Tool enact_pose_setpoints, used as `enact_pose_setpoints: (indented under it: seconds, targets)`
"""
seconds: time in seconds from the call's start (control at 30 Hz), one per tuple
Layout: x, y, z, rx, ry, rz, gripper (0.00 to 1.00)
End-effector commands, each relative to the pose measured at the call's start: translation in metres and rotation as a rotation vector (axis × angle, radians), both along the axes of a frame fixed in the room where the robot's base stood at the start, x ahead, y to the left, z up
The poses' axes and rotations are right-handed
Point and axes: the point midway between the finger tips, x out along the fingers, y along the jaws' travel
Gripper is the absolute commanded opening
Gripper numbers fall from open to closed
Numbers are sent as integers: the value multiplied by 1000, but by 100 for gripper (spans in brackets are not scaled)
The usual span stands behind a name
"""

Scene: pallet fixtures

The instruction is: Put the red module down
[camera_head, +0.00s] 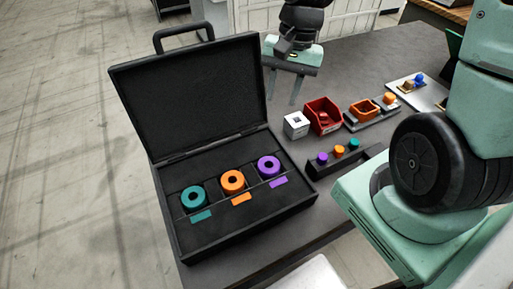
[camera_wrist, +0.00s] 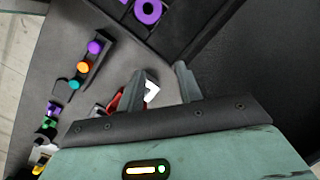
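The red module (camera_head: 322,115) is a red open-topped box. It sits on the dark table just right of a white cube (camera_head: 296,125). In the wrist view only part of the red module (camera_wrist: 116,102) shows, behind my left finger. My gripper (camera_head: 282,97) is beyond the case's right side and left of the red module, clear of it. Its two fingers are apart with nothing held between them. The wrist view also shows my gripper (camera_wrist: 160,70) open, with the white cube (camera_wrist: 152,92) partly visible past the left finger.
An open black case (camera_head: 240,215) with teal, orange and purple rings stands at left, its lid raised. A black rack (camera_head: 346,163) with coloured knobs lies right of it. An orange box (camera_head: 364,111) and a light plate (camera_head: 419,92) are farther right. Dark table behind is bare.

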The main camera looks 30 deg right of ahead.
Motion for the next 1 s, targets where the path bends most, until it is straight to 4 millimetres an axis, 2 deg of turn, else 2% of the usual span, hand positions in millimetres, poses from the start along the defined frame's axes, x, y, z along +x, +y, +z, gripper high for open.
enact_pose_setpoints:
  seconds: [0.03, 0.2, 0.4, 0.5, 0.7, 1.0]
  targets:
    - [-8, 20, 5, -14, -17, 115, 35]
    - [-40, 70, 16, -45, -70, 476, 35]
    - [-86, 116, 29, -72, -135, 898, 35]
    - [-108, 131, 33, -80, -164, 1083, 35]
    - [-138, 146, 39, -87, -203, 1320, 35]
    - [-144, 149, 40, -89, -211, 1374, 35]
